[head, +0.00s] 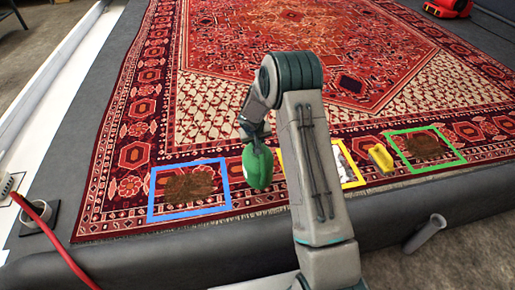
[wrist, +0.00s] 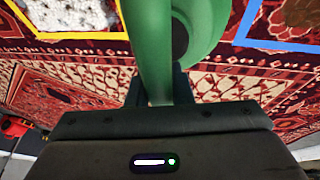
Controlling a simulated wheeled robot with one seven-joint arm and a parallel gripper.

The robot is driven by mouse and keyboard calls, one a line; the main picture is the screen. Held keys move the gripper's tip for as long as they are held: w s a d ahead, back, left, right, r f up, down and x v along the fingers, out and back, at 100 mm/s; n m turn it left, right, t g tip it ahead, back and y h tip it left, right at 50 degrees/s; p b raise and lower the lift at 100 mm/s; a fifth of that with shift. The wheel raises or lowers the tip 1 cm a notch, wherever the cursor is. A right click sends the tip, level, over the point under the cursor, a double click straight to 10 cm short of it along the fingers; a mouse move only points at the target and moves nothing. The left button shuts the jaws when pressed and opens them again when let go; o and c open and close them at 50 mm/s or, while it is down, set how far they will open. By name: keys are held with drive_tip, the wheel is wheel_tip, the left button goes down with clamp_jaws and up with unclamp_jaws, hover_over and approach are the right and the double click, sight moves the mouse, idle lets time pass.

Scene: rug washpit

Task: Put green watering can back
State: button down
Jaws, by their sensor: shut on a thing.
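My gripper (head: 255,134) is shut on the green watering can (head: 258,168) and holds it over the rug, between the blue and yellow outlines. In the wrist view the can's green body (wrist: 152,45) runs up from between my dark fingers (wrist: 160,90), with a curved green part beside it. The can's underside and its height above the rug are hard to tell.
The patterned rug (head: 215,60) carries a blue outline (head: 188,216) and a green outline (head: 460,160), each around a brown patch. A yellow outline (head: 357,183) surrounds a whitish patch, partly behind my arm. A yellow object (head: 380,158) lies between yellow and green outlines. A red hose (head: 60,245) is at left.

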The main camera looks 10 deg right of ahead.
drive_tip(key=shift+w+f+b, duration=0.1)
drive_tip(key=shift+f+b, duration=0.4)
drive_tip(key=shift+f, duration=1.45)
drive_tip(key=c, duration=1.7)
unclamp_jaws()
drive_tip(key=shift+f, duration=0.15)
drive_tip(key=o, duration=0.4)
drive_tip(key=shift+r, duration=0.2)
